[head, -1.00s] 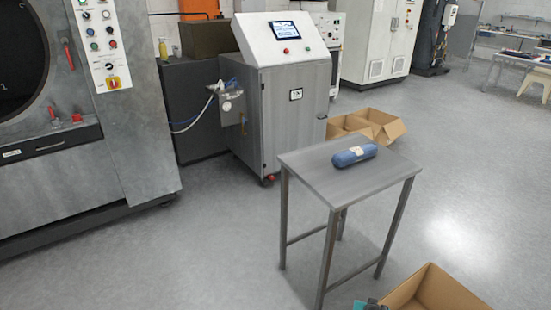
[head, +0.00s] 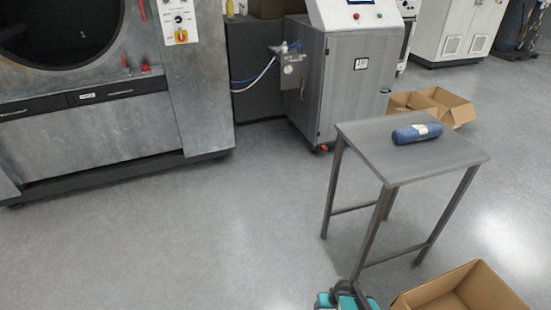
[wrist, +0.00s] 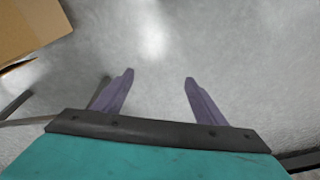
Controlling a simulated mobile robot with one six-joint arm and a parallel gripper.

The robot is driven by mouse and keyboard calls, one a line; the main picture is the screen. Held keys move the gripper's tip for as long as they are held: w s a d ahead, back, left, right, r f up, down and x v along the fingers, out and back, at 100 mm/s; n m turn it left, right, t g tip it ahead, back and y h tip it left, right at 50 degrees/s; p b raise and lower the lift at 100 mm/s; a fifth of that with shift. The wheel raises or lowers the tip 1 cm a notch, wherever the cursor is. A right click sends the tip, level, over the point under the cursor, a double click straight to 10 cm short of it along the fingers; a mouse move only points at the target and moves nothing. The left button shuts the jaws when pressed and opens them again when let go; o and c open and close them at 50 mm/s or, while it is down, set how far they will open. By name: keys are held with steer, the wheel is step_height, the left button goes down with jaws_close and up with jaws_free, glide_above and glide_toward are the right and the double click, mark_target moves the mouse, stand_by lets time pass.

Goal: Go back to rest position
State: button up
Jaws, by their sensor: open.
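My gripper (wrist: 158,75) shows in the wrist view with its two purple fingers spread apart and nothing between them. It points at the bare grey floor. In the head view only a teal and dark part of my arm shows at the bottom edge, beside a leg of the small metal table; the fingers cannot be made out there. A blue rolled bundle (head: 417,133) with a pale label lies on the small metal table (head: 385,160), apart from my gripper.
An open cardboard box (head: 465,290) stands at the bottom right, and its edge shows in the wrist view (wrist: 30,25). More boxes (head: 440,104) lie behind the table. A steel cabinet (head: 345,85) and a large grey washer (head: 95,135) stand behind. The floor (head: 180,240) at left is clear.

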steer(key=s+a+r+g, duration=0.1)
steer(key=s+a+g, duration=0.1)
steer(key=s, duration=0.7)
steer(key=s+a+r+g, duration=0.1)
steer(key=s+r+g, duration=0.1)
steer(key=s+g, duration=0.3)
steer(key=s, duration=0.4)
steer(key=shift+s+a+r+g+h, duration=0.2)
steer(key=shift+s+a+g+h, duration=0.1)
steer(key=shift+a+h, duration=0.1)
